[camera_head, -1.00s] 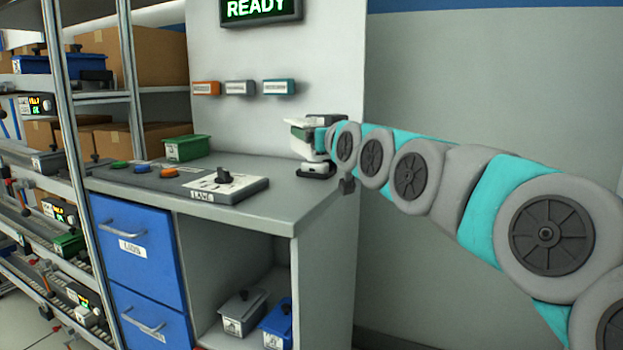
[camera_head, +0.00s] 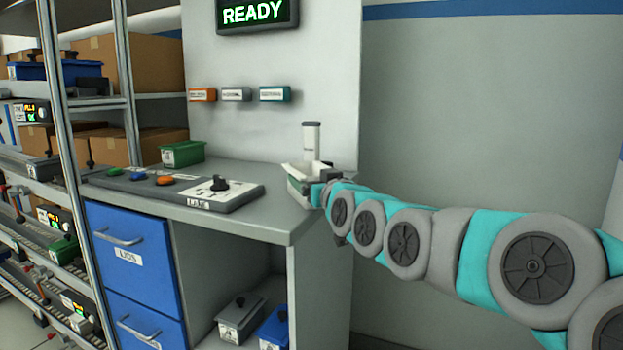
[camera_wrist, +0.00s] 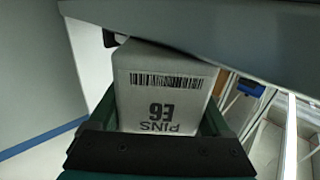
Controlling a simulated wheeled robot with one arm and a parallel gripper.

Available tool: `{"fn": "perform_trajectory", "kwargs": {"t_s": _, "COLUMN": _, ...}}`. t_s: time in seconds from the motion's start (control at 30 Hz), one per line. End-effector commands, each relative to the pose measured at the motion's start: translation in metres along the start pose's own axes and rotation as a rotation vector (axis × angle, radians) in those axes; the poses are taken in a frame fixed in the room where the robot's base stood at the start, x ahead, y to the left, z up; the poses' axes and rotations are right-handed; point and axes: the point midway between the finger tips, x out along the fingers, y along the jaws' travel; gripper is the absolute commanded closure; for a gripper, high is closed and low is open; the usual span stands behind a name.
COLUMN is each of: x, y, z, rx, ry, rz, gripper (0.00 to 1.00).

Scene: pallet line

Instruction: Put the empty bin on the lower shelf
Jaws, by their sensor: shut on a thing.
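A pale box labelled PINS E6 (camera_wrist: 165,65), with a barcode, fills the middle of the wrist view, with its text upside down. My gripper (camera_wrist: 160,112) is shut on it, with dark green sides left and right of it. In the head view my gripper (camera_head: 305,186) is at the counter's right end, and the held box shows only as a small pale shape. I cannot see into the box. A low open compartment under the counter (camera_head: 230,222) holds a grey bin (camera_head: 239,318) and a blue bin (camera_head: 274,328).
A green bin (camera_head: 182,153) and a button panel (camera_head: 172,188) stand on the counter. A pale upright post (camera_head: 311,140) shows just behind my gripper. Blue drawers (camera_head: 130,255) and a loaded rack (camera_head: 66,150) are left.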

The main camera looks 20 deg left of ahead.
Motion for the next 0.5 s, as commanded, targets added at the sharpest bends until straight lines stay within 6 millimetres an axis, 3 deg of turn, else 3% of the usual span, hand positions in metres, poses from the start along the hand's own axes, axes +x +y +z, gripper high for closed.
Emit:
{"fn": "perform_trajectory", "kwargs": {"t_s": 0.03, "x": 0.0, "y": 0.0001, "z": 0.0027, "rx": 0.0, "ry": 0.0, "rz": 0.0, "gripper": 0.78}}
{"fn": "perform_trajectory", "kwargs": {"t_s": 0.07, "x": 0.0, "y": 0.0001, "z": 0.0014, "rx": 0.0, "ry": 0.0, "rz": 0.0, "gripper": 0.14}}
{"fn": "perform_trajectory", "kwargs": {"t_s": 0.2, "x": 0.0, "y": 0.0001, "z": 0.0011, "rx": 0.0, "ry": 0.0, "rz": 0.0, "gripper": 0.0}}
{"fn": "perform_trajectory", "kwargs": {"t_s": 0.5, "x": -0.0001, "y": 0.0, "z": -0.0037, "rx": 0.0, "ry": 0.001, "rz": 0.0, "gripper": 0.0}}
